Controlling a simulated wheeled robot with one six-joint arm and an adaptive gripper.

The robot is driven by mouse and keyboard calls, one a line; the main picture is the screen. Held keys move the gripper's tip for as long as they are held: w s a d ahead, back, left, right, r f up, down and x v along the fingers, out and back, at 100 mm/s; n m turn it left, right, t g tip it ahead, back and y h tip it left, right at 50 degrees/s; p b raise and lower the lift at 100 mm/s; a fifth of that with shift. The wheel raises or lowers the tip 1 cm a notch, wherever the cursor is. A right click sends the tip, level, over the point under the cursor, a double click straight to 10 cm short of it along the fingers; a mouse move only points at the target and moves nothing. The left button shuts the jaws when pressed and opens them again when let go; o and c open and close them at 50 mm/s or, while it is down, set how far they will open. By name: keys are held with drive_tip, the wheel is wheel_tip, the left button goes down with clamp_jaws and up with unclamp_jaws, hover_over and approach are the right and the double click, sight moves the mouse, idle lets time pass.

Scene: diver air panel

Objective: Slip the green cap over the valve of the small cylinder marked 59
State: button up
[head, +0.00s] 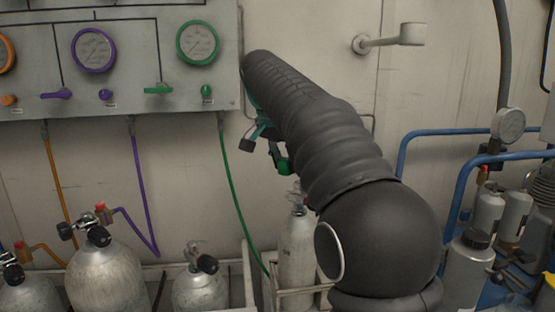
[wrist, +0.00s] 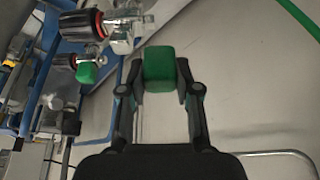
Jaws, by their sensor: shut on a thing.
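My gripper (wrist: 160,78) is shut on the green cap (wrist: 159,64), which sits between its two fingertips in the wrist view. In the head view the green cap (head: 284,165) shows beside my arm, above a slim pale cylinder (head: 298,245) standing in a rack. That cylinder's valve (head: 297,196) is bare and partly hidden by my arm. The cap is apart from it. No number 59 is readable on any cylinder. In the wrist view a valve with a black knob and red ring (wrist: 85,28) lies to the upper left of the cap.
Another green piece (wrist: 89,73) is on a valve left of my gripper. Larger cylinders (head: 105,275) (head: 200,292) stand at lower left. The gauge panel (head: 140,95) with hanging hoses is behind. Blue rails (head: 440,132) and more cylinders (head: 488,215) are at right.

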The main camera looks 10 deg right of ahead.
drive_tip(key=shift+s+d, duration=1.3)
drive_tip(key=shift+s, duration=0.25)
drive_tip(key=shift+f+b, duration=0.75)
drive_tip(key=shift+f, duration=1.1)
idle(1.7)
drive_tip(key=o, duration=0.8)
drive_tip(key=shift+o, duration=0.2)
drive_tip(key=shift+r, duration=0.15)
drive_tip(key=v, duration=1.1)
drive_tip(key=shift+s+r, duration=0.15)
drive_tip(key=shift+r, duration=0.15)
